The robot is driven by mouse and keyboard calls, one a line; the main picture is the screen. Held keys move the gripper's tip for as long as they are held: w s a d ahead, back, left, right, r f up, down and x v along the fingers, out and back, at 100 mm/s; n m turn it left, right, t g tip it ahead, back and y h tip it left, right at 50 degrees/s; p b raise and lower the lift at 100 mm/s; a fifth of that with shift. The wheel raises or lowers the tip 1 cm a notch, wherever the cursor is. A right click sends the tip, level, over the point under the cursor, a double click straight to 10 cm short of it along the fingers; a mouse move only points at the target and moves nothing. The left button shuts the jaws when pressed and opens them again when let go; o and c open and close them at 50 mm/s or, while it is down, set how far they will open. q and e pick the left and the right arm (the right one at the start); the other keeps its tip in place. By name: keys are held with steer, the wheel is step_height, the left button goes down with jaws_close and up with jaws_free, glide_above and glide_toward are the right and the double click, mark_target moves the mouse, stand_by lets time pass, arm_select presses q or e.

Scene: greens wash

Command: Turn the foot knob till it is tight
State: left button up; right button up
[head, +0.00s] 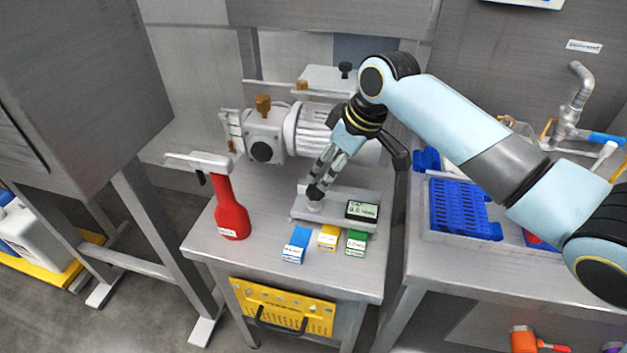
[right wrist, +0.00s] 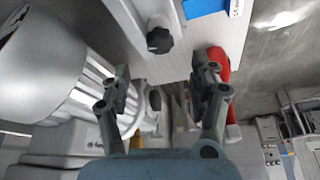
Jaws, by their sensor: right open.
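My right gripper (head: 320,178) comes down from the upper right over the left end of the scale (head: 371,226). In the right wrist view its two fingers (right wrist: 163,75) are apart, with nothing between them. The dark, ribbed foot knob (right wrist: 160,39) shows there beyond the fingertips, at the edge of the pale scale body. In the head view the knob (head: 315,193) is a dark cap above a short white stem, just below the fingertips. Whether a finger touches it cannot be told. My left gripper is out of view.
A red bottle (head: 231,217) stands left of the scale. Blue (head: 297,244), yellow (head: 328,237) and green (head: 356,242) boxes stand in front. A pump (head: 265,135) sits behind. A blue rack (head: 462,209) lies on the right counter.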

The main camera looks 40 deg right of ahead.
mark_target(316, 188)
steer(key=x, duration=0.5)
steer(key=shift+w+f, duration=0.15)
steer(key=shift+f, duration=0.1)
steer(key=shift+x, duration=1.15)
steer(key=c, duration=0.4)
steer(key=shift+c, duration=1.2)
steer(key=c, duration=0.4)
steer(key=shift+c, duration=0.6)
steer(key=shift+r+n, duration=0.1)
steer(key=shift+n, duration=0.4)
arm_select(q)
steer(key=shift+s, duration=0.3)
arm_select(e)
steer(key=shift+n+y, duration=0.4)
steer(key=shift+n, duration=0.3)
